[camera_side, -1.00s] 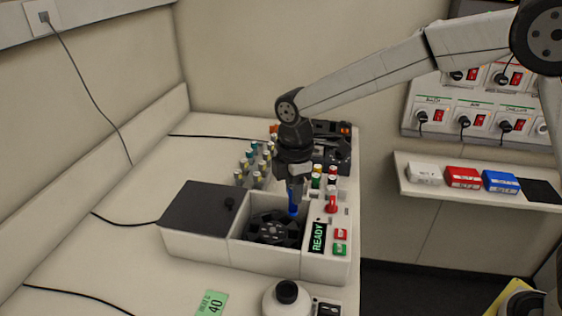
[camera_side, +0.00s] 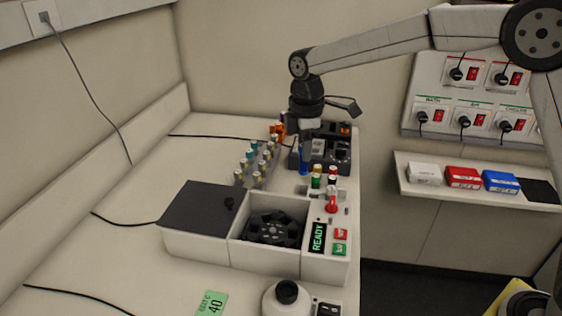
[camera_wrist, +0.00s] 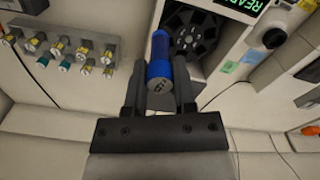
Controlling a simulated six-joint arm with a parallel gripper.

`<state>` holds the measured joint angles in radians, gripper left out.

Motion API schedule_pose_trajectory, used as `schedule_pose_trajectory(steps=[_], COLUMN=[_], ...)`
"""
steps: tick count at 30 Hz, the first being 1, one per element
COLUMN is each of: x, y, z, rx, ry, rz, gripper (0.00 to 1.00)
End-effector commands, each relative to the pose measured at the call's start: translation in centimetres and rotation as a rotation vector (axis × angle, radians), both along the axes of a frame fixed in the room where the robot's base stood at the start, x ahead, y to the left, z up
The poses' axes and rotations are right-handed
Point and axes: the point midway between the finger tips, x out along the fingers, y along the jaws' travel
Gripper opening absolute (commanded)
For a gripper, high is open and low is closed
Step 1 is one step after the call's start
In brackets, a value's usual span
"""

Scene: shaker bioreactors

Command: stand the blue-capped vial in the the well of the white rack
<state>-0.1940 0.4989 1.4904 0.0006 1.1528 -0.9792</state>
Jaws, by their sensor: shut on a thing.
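My gripper (camera_wrist: 157,86) is shut on the blue-capped vial (camera_wrist: 159,48), which lies between its two fingers in the wrist view. In the side view my gripper (camera_side: 305,137) points down and the blue vial (camera_side: 303,161) hangs roughly upright below it, in front of the dark equipment at the back of the bench. Whether the vial's lower end touches anything cannot be told.
A grey rack (camera_wrist: 70,38) holds several yellow- and teal-capped vials. An open centrifuge box with a black rotor (camera_side: 272,229) stands in front. Several coloured caps (camera_side: 317,181) stand behind its READY panel (camera_side: 318,238). The left bench is mostly clear.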

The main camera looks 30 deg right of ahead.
Motion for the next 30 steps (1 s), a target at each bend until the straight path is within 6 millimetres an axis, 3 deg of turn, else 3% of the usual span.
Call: schedule_pose_trajectory(steps=[3,12,24,30], x=[1.5,3.7,3.6,3.6], y=[-2.5,-7.1,-6.8,-6.8], z=[-0.1,-0.1,-6.3,-7.3], rx=[0.0,0.001,0.0,0.0], ry=[0.001,0.002,0.004,0.001], rz=[-0.073,-0.199,-0.192,-0.192], gripper=[0.0,0.0,0.0,0.0])
